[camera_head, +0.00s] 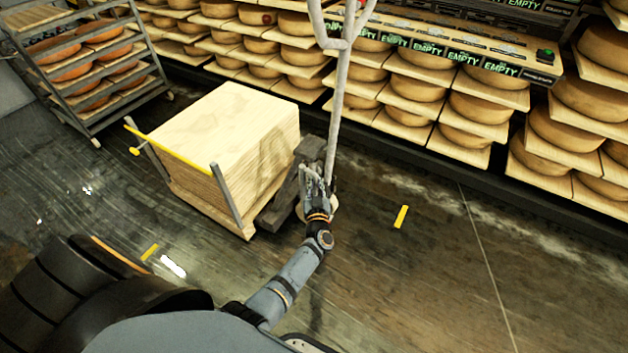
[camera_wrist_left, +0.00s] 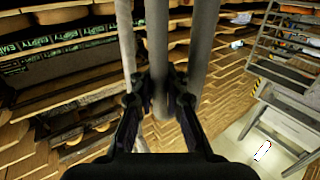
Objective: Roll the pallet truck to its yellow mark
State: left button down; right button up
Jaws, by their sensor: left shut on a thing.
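The pallet truck (camera_head: 279,205) stands on the dark floor, carrying a tall stack of pale boards (camera_head: 225,120). Its long grey handle (camera_head: 337,110) rises from the truck's right end to a forked grip at the top. My left gripper (camera_head: 318,180) is shut on the handle low down, beside the truck's dark end. In the left wrist view the fingers (camera_wrist_left: 158,88) close around a grey bar (camera_wrist_left: 157,40). A short yellow mark (camera_head: 400,216) lies on the floor right of the truck; another (camera_head: 150,252) lies to its front left. My right gripper is out of view.
Shelves of cheese wheels (camera_head: 415,85) with "EMPTY" labels line the back and right. A wheeled rack of cheeses (camera_head: 90,70) stands at the back left. A yellow bar (camera_head: 185,152) on posts runs along the stack's front. The floor (camera_head: 440,270) right of the truck is clear.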

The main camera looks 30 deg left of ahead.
pick_arm(q)
jog(key=shift+s+d+f, duration=0.1)
jog(key=shift+s+f, duration=0.2)
jog(key=shift+f, duration=0.05)
jog(key=c, duration=1.8)
grip_release()
jog(key=shift+o, duration=0.8)
jog(key=shift+s+r, duration=0.2)
jog(key=shift+w, duration=0.15)
